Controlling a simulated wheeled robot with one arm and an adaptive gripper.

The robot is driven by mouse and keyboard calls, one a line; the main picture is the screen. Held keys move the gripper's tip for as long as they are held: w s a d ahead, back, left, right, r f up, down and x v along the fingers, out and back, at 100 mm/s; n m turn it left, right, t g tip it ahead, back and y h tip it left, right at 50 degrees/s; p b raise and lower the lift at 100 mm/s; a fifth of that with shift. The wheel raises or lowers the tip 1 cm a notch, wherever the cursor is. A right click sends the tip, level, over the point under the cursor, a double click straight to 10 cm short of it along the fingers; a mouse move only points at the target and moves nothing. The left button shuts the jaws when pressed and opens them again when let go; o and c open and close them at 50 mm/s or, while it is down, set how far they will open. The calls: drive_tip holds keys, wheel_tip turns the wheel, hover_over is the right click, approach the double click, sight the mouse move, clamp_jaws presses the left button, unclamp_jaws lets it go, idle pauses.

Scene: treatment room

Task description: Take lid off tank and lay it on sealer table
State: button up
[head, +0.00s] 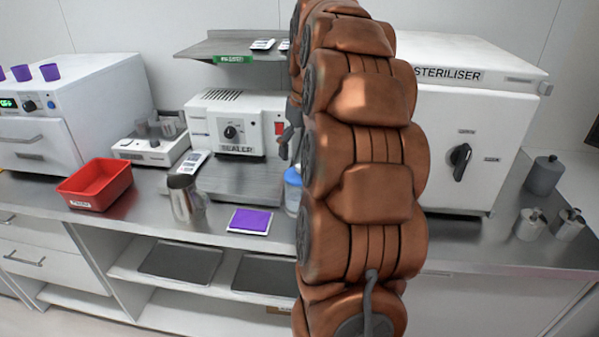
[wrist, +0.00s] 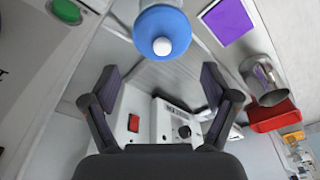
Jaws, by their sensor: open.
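The tank (head: 292,200) stands on the counter in front of the sealer's right side, partly hidden behind my arm. Its blue lid (head: 293,177) is on top. In the wrist view the round blue lid (wrist: 140,30) with its white knob (wrist: 162,46) shows at the top centre, beyond my fingertips. My gripper (wrist: 158,88) is open and empty, its two fingers apart, not touching the lid. In the head view my arm hides most of the gripper. The steel sealer table (head: 235,183) lies in front of the sealer (head: 235,128), and its bare surface looks free.
A steel jug (head: 186,200) and a purple packet (head: 250,221) stand near the counter's front edge. A red tray (head: 97,184) is further left. The steriliser (head: 465,130) is on the right. A shelf (head: 225,47) hangs above the sealer.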

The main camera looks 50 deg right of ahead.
sight(300, 166)
drive_tip(key=shift+s+a+f+p, duration=0.15)
drive_tip(key=shift+f+p, duration=0.05)
drive_tip(key=shift+f, duration=0.4)
drive_tip(key=shift+s+a+f+p, duration=0.1)
drive_tip(key=shift+f+p, duration=0.1)
drive_tip(key=shift+f, duration=0.4)
drive_tip(key=shift+w+f, duration=0.2)
drive_tip(key=shift+f, duration=1.15)
drive_tip(key=c, duration=1.4)
drive_tip(key=shift+s+f, duration=0.1)
drive_tip(key=shift+c, duration=0.2)
